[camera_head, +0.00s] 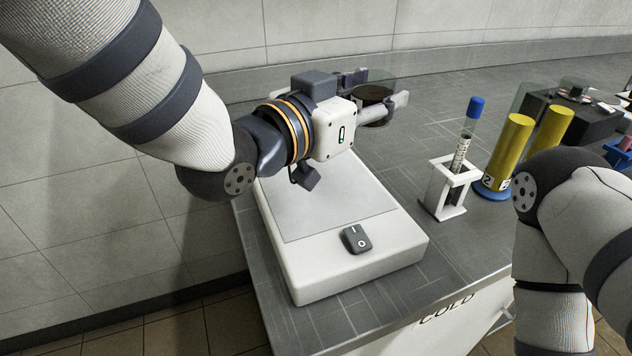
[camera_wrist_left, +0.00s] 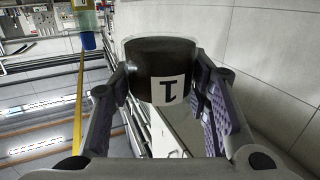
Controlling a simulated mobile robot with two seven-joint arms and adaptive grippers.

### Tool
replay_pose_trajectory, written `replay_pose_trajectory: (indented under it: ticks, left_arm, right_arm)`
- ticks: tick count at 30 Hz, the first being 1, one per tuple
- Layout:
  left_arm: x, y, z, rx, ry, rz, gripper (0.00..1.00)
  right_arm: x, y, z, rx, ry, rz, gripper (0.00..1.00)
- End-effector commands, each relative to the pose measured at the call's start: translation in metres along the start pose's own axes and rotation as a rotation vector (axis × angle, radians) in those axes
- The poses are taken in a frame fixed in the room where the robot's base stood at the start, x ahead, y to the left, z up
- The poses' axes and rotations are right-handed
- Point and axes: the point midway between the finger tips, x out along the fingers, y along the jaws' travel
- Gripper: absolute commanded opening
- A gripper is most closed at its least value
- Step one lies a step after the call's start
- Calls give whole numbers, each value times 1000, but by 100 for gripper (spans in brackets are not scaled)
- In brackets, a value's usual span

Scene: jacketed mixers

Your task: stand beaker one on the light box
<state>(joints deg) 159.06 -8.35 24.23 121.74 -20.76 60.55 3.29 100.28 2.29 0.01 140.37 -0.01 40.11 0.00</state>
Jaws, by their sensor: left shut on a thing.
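Beaker one (camera_head: 374,93) is clear glass with a dark lower part. In the left wrist view the beaker (camera_wrist_left: 160,62) shows a white label marked 1, upside down there. My left gripper (camera_head: 380,100) is shut around it, a finger on each side. The beaker looks upright in the head view, near the far end of the light box; its bottom is partly hidden, so its height is unclear. The light box (camera_head: 330,262) is a white slab with a pale panel and dark switch (camera_head: 356,239). The visible panel is bare. My right gripper is out of view.
Right of the light box stand a white rack (camera_head: 443,200) with a blue-capped tube (camera_head: 465,135) and two yellow cylinders (camera_head: 508,150). A dark device (camera_head: 570,115) is behind them. A wall runs along the left and back. The bench between box and rack is clear.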

Motion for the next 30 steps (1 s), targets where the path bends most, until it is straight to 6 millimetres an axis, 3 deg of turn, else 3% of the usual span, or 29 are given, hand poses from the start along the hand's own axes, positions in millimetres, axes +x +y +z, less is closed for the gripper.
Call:
replay_pose_trajectory:
  ticks: [4,6,9,21,24,30]
  left_arm:
    - [25,46,-16,5,1,160,11]
    - [30,59,-21,6,0,202,11]
    - [30,63,-22,8,0,226,11]
    - [-21,-9,21,3,-1,225,11]
    - [-28,-20,46,0,-6,227,11]
    - [-39,-37,68,4,0,227,11]
  right_arm:
    - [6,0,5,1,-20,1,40]
    - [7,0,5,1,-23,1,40]
    - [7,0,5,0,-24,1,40]
    - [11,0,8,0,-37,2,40]
    - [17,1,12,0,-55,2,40]
    - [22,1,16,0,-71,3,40]
